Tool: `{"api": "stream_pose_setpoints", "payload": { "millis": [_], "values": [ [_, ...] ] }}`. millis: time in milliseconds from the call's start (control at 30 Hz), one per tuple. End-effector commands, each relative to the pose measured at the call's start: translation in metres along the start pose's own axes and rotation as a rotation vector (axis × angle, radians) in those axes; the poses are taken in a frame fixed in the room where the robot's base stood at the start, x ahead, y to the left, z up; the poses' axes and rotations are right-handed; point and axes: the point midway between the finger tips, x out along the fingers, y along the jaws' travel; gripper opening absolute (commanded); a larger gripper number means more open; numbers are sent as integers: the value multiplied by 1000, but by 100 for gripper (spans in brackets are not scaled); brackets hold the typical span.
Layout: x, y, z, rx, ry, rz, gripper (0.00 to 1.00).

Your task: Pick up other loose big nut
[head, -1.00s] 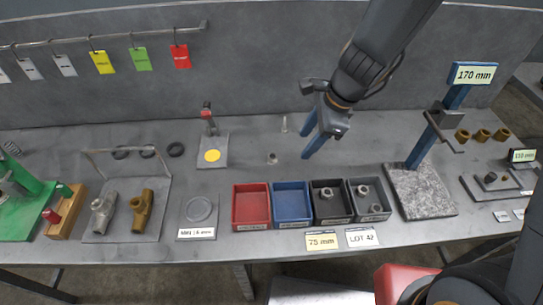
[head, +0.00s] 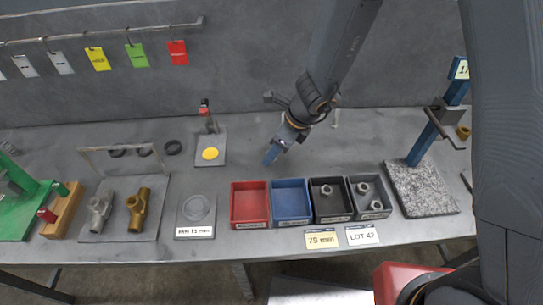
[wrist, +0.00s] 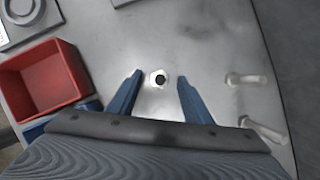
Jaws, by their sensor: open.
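A loose metal nut (wrist: 158,79) lies flat on the bare grey table, its dark hole facing up in the wrist view. My gripper (wrist: 160,80) is open, with one blue finger on each side of the nut in that view and clear space between. How high the fingertips are above it I cannot tell. In the head view my gripper (head: 271,156) is over the table behind the bins and hides the nut. Other nuts sit in the black bin (head: 332,218) and the grey bin (head: 373,213).
A red bin (head: 250,225) and a blue bin (head: 292,220) stand in front of my gripper. Two pale bolt-like pieces (wrist: 245,79) are to the right in the wrist view. A stand on a granite base (head: 422,190) is at the right. The table around the nut is clear.

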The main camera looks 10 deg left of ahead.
Motion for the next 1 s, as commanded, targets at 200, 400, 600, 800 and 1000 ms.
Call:
{"api": "stream_pose_setpoints", "payload": {
  "millis": [200,400,600,800,1000],
  "values": [
    [2,0,0,0,0,-1,45],
    [2,0,0,-1,0,-1,18],
    [2,0,0,-1,0,-1,0],
    [-2,0,2,-2,-1,-1,0],
    [-28,0,13,-4,-2,-3,0]
  ]
}}
